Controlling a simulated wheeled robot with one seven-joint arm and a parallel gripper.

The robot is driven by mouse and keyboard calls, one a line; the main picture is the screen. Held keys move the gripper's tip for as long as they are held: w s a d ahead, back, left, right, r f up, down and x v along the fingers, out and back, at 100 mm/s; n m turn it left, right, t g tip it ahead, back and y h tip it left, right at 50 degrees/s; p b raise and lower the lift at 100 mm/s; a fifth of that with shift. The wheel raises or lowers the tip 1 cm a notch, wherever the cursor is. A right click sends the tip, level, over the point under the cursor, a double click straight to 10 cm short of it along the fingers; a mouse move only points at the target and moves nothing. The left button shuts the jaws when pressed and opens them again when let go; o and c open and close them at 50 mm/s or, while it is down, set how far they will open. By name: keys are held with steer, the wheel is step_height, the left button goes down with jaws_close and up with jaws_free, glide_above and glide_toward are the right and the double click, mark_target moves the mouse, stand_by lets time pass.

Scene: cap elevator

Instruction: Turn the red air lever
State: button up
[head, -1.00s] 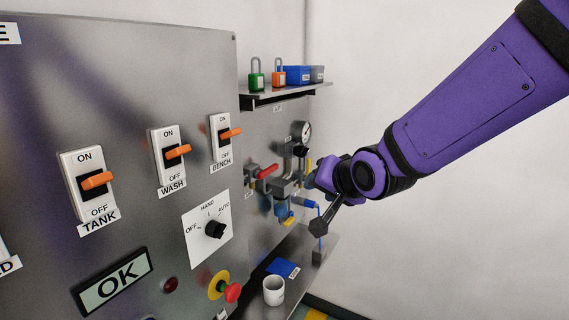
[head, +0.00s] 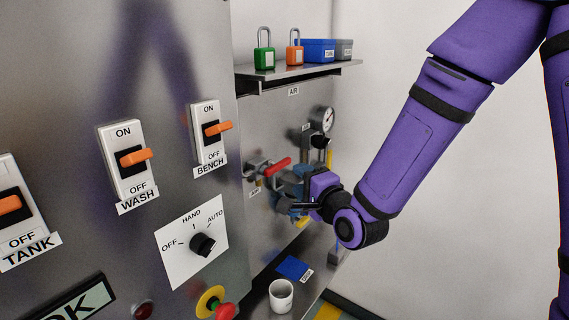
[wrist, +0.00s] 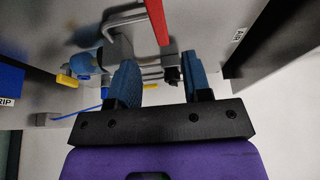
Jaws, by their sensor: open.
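The red air lever (head: 278,164) sits on a pipe valve on the side panel, under the shelf, in the head view. In the wrist view the lever (wrist: 157,20) is a red bar at the top, beyond and between my fingertips. My gripper (wrist: 159,75) is open, its two blue fingers apart with nothing held between them. In the head view my gripper (head: 298,190) is just right of and below the lever, partly covering the pipework. I cannot tell whether a finger touches the lever.
A pressure gauge (head: 328,119) and pipes stand behind my gripper. A shelf (head: 290,75) with green and orange padlocks and boxes hangs above. A white cup (head: 281,295) and a blue pad (head: 294,268) lie on the ledge below. The white wall at right is clear.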

mark_target(283, 166)
steer(key=x, duration=0.9)
steer(key=shift+w, duration=0.15)
jaws_close()
